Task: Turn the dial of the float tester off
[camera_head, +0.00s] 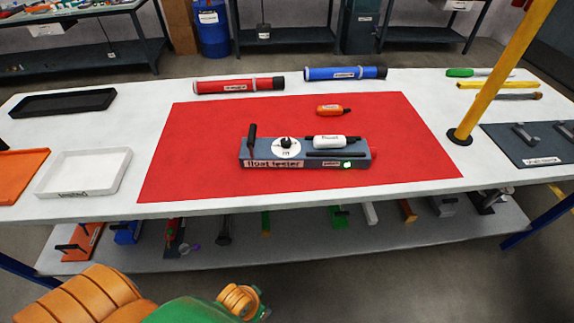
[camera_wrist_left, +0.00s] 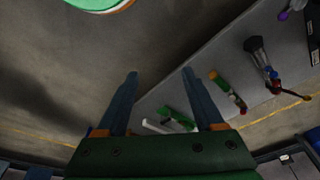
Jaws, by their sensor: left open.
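The float tester (camera_head: 305,160) is a dark grey box on the red mat (camera_head: 400,150) in the middle of the table. Its round white dial with a black knob (camera_head: 286,146) is on the left part of its top, and a green light (camera_head: 347,164) shows on its front right. A white float lies on its top right, and a dark lever stands at its left end. My left gripper (camera_wrist_left: 160,75) is open and empty in the left wrist view, with the lower shelf beyond its fingers. In the head view only parts of my arm show at the bottom, well short of the tester.
A red tube (camera_head: 238,85) and a blue tube (camera_head: 345,73) lie behind the mat, and an orange float (camera_head: 332,109) lies on it. A yellow post (camera_head: 500,75) stands at the right. Trays, such as a white one (camera_head: 84,172), sit at the left. The mat's front is clear.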

